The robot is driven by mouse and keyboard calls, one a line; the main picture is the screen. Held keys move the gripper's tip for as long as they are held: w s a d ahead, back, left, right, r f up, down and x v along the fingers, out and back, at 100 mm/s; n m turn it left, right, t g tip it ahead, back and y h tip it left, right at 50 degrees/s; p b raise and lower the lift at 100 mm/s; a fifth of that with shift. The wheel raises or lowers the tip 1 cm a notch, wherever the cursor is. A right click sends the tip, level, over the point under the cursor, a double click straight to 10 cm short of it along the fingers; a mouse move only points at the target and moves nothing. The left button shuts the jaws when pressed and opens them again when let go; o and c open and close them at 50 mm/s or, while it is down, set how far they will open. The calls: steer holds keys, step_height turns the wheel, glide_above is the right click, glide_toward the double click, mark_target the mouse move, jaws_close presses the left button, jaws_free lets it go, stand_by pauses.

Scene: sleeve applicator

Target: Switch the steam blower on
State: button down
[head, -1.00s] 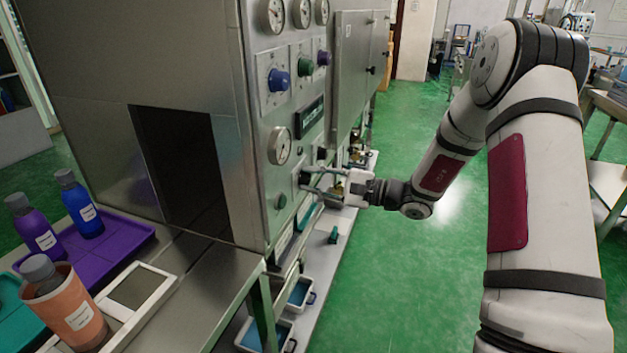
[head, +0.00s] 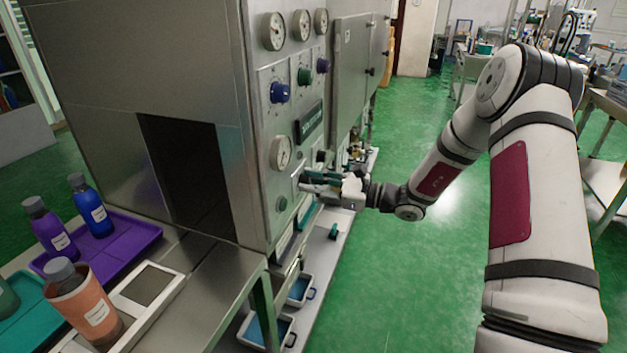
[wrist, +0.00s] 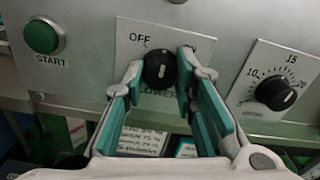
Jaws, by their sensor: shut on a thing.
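The blower switch is a black rotary knob (wrist: 159,69) on a white plate (wrist: 127,32) in the wrist view. "OFF" is printed at upper left, lettering at upper right is partly hidden by a finger, and "BLOWER" below is partly covered. The knob's pale mark is near its top; I cannot tell exactly which position it is set to. My gripper (wrist: 160,72) is shut on the knob, one teal-padded finger on each side. In the head view my gripper (head: 309,182) is at the lower panel of the steel machine and hides the knob.
A green START button (wrist: 43,37) is left of the knob and a numbered dial knob (wrist: 276,93) is right. The steel machine (head: 90,60) has gauges above. Bottles stand on a purple tray (head: 150,236) at left. Green floor (head: 400,290) is open to the right.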

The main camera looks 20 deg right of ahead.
steer(key=m+p, duration=0.1)
steer(key=m, duration=0.3)
steer(key=shift+m+p, duration=0.8)
steer(key=shift+m, duration=1.5)
steer(key=shift+f, duration=0.1)
steer(key=c, duration=1.3)
jaws_free()
steer(key=v, duration=1.2)
